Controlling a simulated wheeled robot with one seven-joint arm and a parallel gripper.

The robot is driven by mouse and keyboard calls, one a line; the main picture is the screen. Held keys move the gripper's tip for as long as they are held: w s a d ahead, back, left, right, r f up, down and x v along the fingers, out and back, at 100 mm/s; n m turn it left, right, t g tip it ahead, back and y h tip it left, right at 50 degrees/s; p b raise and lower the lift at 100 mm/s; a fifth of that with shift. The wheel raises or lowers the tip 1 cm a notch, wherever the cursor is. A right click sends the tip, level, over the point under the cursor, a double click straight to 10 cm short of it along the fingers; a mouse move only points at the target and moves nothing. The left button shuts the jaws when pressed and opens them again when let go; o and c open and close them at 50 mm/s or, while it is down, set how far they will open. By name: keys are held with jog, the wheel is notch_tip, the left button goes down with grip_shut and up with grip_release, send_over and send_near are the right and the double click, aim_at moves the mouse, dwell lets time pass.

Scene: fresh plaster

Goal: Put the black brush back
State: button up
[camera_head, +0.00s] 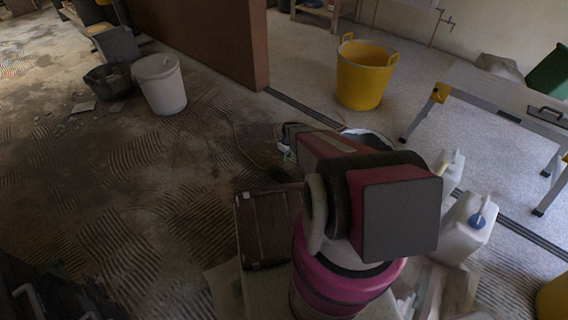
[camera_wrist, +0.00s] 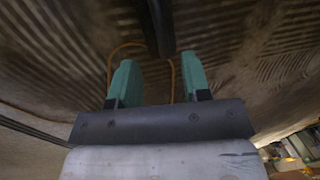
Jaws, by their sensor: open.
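My gripper (camera_wrist: 160,70) shows in the wrist view with its two green fingers apart and nothing between them. A dark, narrow bar (camera_wrist: 158,25) stands beyond the gap between the fingertips, at the top of the picture; I cannot tell whether it is the black brush. A small dark object (camera_head: 283,174) shows just left of my arm in the head view, too unclear to name. I cannot make out the black brush for certain in either view.
A white bucket (camera_head: 160,88) and a black tub (camera_head: 108,82) stand on the ridged floor at the upper left. A yellow tub (camera_head: 363,78) stands beyond the brown wall (camera_head: 205,35). White canisters (camera_head: 466,226) and a trestle table (camera_head: 510,98) are at the right. A thin cable (camera_wrist: 110,62) lies beyond my fingers.

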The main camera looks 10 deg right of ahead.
jog(key=s+a+r+m, duration=0.1)
jog(key=s+r+m, duration=0.1)
jog(key=s+r, duration=0.5)
jog(key=s+a+r+m+h, duration=0.1)
jog(key=s+r, duration=0.6)
jog(key=r, duration=1)
jog(key=s+a+r+m+t, duration=0.1)
jog(key=s+r+m, duration=0.3)
jog(key=s+r, duration=0.3)
notch_tip(320, 180, up, 6)
jog(key=shift+f+h, duration=0.1)
jog(key=shift+h, duration=0.3)
